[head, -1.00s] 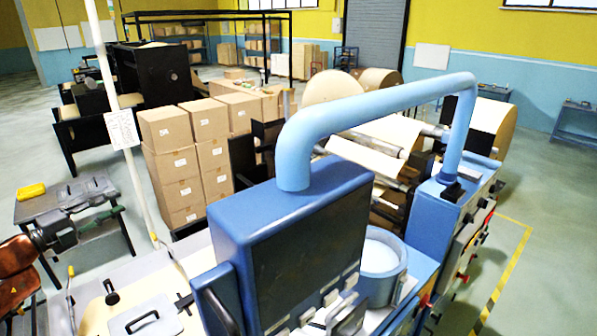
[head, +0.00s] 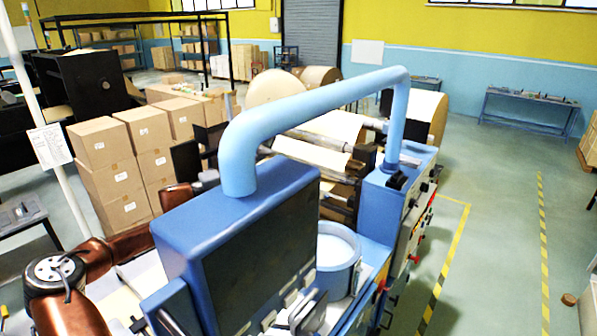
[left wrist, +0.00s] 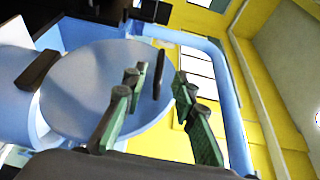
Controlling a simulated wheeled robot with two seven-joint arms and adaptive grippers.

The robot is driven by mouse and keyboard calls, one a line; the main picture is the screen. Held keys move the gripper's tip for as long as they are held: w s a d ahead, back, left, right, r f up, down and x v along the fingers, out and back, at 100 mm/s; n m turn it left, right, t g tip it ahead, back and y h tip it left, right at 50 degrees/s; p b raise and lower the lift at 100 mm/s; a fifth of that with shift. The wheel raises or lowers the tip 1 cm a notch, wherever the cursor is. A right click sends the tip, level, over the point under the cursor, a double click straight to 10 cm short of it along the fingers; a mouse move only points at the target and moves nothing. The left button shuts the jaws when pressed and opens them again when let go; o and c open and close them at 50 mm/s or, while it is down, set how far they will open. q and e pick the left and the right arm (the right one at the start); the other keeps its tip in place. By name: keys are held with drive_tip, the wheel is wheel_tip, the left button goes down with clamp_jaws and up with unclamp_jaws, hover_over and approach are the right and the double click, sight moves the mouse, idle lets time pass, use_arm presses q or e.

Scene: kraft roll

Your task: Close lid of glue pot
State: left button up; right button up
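The glue pot (head: 338,250) is a round blue vessel with a thick rim and a pale inside, behind the tall blue housing in the head view. No raised lid shows there. In the left wrist view a large pale-blue disc, apparently the lid (left wrist: 85,85), carries a black bar handle (left wrist: 158,72) near its right edge and a dark block at its left. My left gripper (left wrist: 158,90) is open, its green-padded fingers apart. The handle appears between their tips; I see no grip on it. In the head view that gripper is hidden behind the housing. My right gripper is not in view.
The tall blue housing (head: 235,235) stands before the pot. A thick light-blue pipe (head: 315,110) arches over it to a control cabinet (head: 398,200). Stacked cartons (head: 110,165) stand at the left. The floor at the right (head: 490,220) is mostly clear.

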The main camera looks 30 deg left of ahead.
use_arm(q)
drive_tip(key=p+x, duration=0.4)
drive_tip(key=x, duration=0.3)
drive_tip(key=shift+w+d+r, duration=0.15)
drive_tip(key=shift+w, duration=0.1)
drive_tip(key=shift+c, duration=0.3)
clamp_jaws()
